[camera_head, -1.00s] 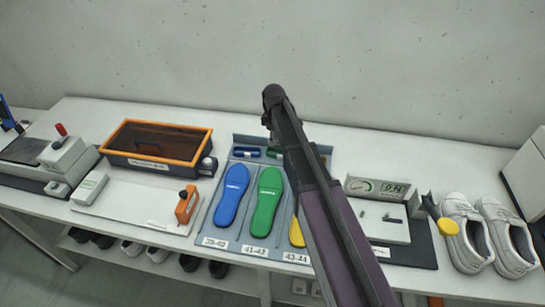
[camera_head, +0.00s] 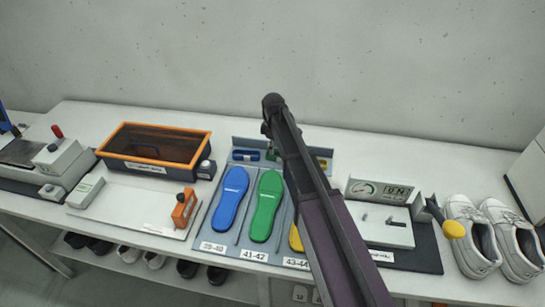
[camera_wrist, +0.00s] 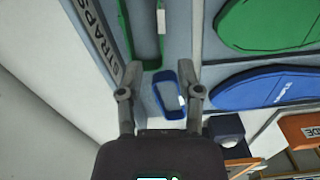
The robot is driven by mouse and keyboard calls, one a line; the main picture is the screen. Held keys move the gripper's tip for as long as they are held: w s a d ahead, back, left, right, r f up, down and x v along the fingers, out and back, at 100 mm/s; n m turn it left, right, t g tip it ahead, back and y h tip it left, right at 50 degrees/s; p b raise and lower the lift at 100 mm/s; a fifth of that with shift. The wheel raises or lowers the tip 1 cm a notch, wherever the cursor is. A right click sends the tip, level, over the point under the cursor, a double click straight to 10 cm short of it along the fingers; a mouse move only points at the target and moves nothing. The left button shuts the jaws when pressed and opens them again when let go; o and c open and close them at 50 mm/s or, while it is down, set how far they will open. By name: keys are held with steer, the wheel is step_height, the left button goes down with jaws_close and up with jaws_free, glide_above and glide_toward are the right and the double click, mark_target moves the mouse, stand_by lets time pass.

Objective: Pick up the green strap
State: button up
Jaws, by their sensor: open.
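The green strap (camera_wrist: 148,58) lies in the strap section of the tray, in the upper part of the wrist view, just beyond my fingertips. Only a small part of the green strap (camera_head: 271,155) shows beside my arm in the head view. My gripper (camera_wrist: 160,72) is open and empty, fingers apart. A blue strap loop (camera_wrist: 166,96) appears between the fingers, next to the green one. In the head view my gripper (camera_head: 267,130) is over the back of the tray, mostly hidden by my arm.
The tray (camera_head: 206,229) holds blue (camera_head: 232,197), green (camera_head: 266,208) and yellow insoles. An orange-rimmed bin (camera_head: 152,143) stands left. A gauge device (camera_head: 380,190) and white shoes (camera_head: 470,240) are right. The wall is behind the bench.

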steer(key=shift+s+a+f+b, duration=0.1)
steer(key=shift+a+f+b, duration=0.05)
steer(key=shift+f+b, duration=2.2)
jaws_close()
